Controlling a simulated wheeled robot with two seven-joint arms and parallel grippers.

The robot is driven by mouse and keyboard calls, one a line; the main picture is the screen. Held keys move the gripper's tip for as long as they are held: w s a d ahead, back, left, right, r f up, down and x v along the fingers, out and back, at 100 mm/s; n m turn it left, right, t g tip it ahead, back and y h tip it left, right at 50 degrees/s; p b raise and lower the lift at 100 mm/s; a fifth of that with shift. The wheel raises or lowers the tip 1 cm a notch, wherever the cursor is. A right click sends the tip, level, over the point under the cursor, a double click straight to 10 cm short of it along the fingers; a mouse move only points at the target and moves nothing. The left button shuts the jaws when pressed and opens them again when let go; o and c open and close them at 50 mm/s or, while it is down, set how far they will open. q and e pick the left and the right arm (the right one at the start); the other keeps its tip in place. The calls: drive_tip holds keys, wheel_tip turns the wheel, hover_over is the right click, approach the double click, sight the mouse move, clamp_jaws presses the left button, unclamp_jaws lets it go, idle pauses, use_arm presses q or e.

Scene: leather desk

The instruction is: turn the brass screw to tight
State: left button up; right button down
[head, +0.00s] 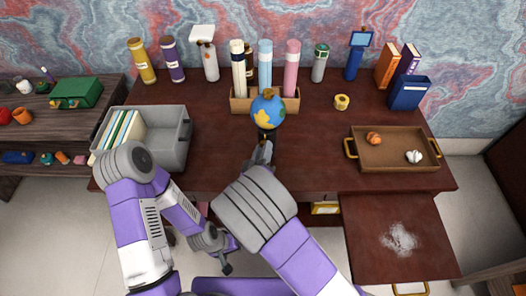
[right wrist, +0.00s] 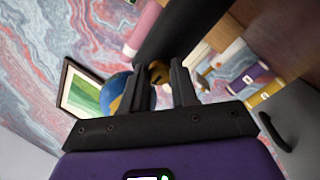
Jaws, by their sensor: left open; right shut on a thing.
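A blue and yellow globe (head: 267,112) stands near the middle of the desk, in front of the wooden rack. My right gripper (head: 262,150) reaches in just in front of the globe's base. In the right wrist view a brass, knob-like piece (right wrist: 158,72) sits between the right fingers, which are shut on it; I take it for the brass screw. A dark bar crosses above it, and the globe (right wrist: 116,92) is partly behind the left finger. My left gripper (head: 224,266) is open and empty, low in front of the desk.
A grey bin (head: 172,138) with folders stands at the left. A tray (head: 393,156) with two small things lies at the right. A wooden rack (head: 238,101) with rolls is behind the globe, and a tape roll (head: 341,102) lies to its right. The desk between globe and tray is clear.

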idle(0.4)
drive_tip(key=c, duration=0.9)
unclamp_jaws()
drive_tip(key=shift+o, duration=0.2)
drive_tip(key=shift+s, duration=0.1)
drive_tip(key=p+v, duration=0.1)
drive_tip(key=v, duration=0.6)
drive_tip(key=shift+s, duration=0.2)
